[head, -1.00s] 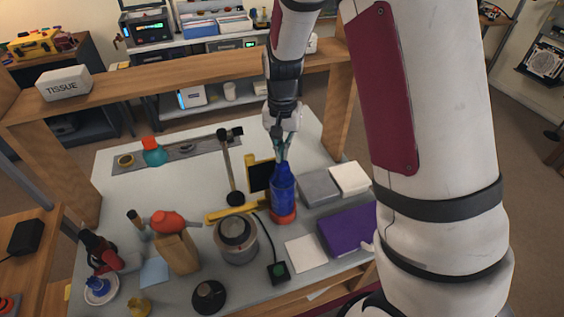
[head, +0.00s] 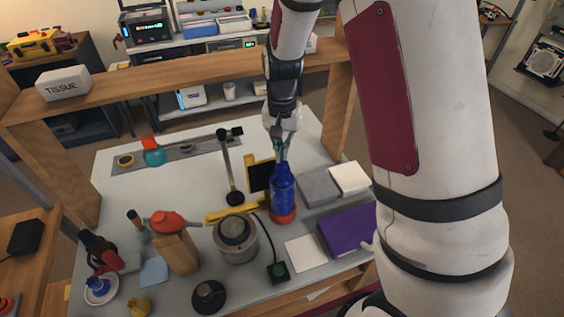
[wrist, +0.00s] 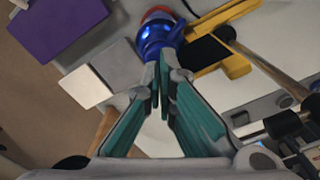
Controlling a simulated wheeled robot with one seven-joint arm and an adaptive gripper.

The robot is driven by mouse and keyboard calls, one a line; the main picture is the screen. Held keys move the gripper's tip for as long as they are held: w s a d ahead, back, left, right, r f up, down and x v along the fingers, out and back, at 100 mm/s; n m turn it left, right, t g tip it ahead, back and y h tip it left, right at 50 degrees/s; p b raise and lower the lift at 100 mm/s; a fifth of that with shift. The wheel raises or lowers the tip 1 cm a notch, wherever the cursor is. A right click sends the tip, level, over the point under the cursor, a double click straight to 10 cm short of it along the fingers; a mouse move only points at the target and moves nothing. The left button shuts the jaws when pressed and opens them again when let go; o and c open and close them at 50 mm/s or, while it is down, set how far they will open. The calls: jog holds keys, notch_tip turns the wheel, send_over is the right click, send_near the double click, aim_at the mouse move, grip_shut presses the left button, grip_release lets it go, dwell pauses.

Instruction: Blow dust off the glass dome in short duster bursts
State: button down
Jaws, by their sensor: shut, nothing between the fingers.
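A blue bottle-shaped can (head: 283,190), which looks like the duster, stands upright in a red base on the table. It also shows in the wrist view (wrist: 152,34). My gripper (head: 281,156) points down at the can's top with its fingers shut and empty. The shut fingertips (wrist: 160,82) overlap the can's near end in the wrist view; I cannot tell whether they touch it. A dark, rounded, shiny top on a grey metal pot (head: 237,248), left of and nearer than the can, may be the glass dome. Dust on it is too small to make out.
A yellow frame with a dark panel (head: 260,177) and a thin upright post (head: 228,165) stand close left of the can. A grey block (head: 318,187), white block (head: 350,178) and purple box (head: 347,229) lie to its right. The table's back middle is clear.

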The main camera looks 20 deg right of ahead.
jog(key=shift+f+b, duration=0.3)
jog(key=shift+f, duration=1.05)
dwell(0.6)
jog(key=shift+r+p, duration=0.55)
jog(key=shift+r, duration=1)
dwell(2.5)
